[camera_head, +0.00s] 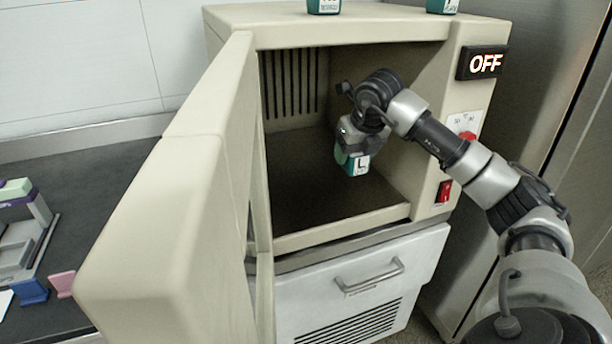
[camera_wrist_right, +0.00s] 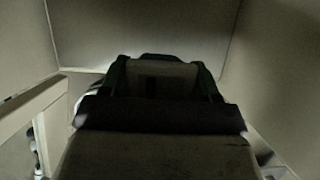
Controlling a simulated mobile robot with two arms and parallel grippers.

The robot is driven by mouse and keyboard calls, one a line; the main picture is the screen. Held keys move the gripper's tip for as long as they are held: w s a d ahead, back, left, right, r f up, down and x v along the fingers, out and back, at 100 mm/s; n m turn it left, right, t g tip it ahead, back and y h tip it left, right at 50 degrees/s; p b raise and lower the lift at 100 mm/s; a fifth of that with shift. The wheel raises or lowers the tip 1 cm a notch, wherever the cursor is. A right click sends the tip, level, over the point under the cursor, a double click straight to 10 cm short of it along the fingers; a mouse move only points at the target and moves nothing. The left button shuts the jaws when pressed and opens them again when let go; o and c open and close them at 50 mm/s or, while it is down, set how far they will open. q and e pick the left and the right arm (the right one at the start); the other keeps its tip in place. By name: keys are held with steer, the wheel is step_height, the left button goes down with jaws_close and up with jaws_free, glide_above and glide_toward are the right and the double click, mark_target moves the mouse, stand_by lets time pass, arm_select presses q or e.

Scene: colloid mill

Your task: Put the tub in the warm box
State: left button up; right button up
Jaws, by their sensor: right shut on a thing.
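The warm box (camera_head: 351,39) is a cream cabinet with its door (camera_head: 190,190) swung wide open to the left. The tub (camera_head: 358,165) is small and teal with a white label marked "L". My right gripper (camera_head: 350,148) reaches in through the front opening and is shut on the tub. The tub is inside the chamber, near the middle; I cannot tell whether its base touches the chamber floor (camera_head: 310,205). The right wrist view is dark, and the tub is hard to make out there. My left gripper is in neither view.
A lit "OFF" display (camera_head: 484,63) and a red switch (camera_head: 445,191) are on the box's right front. Two teal-and-white containers stand on top, one (camera_head: 324,6) in the middle. A white drawer front (camera_head: 365,285) is below. A dark counter (camera_head: 95,170) with small items lies left.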

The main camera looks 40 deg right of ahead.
steer(key=w+a+f, duration=0.1)
steer(key=w+f, duration=0.1)
steer(key=w, duration=0.1)
steer(key=w+a+f, duration=0.1)
steer(key=w+f, duration=0.1)
steer(key=w, duration=0.1)
steer(key=w+a+f, duration=0.1)
steer(key=w+f, duration=0.1)
steer(key=w, duration=0.2)
steer(key=shift+a+f, duration=0.1)
steer(key=shift+f, duration=0.25)
step_height(320, 180, down, 4)
steer(key=shift+r, duration=0.2)
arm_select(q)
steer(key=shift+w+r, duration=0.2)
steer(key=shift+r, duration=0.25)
arm_select(e)
steer(key=shift+s, duration=0.1)
steer(key=shift+f, duration=0.15)
steer(key=o, duration=1)
steer(key=shift+c, duration=0.2)
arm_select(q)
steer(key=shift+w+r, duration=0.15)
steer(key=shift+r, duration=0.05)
arm_select(e)
steer(key=shift+o, duration=0.3)
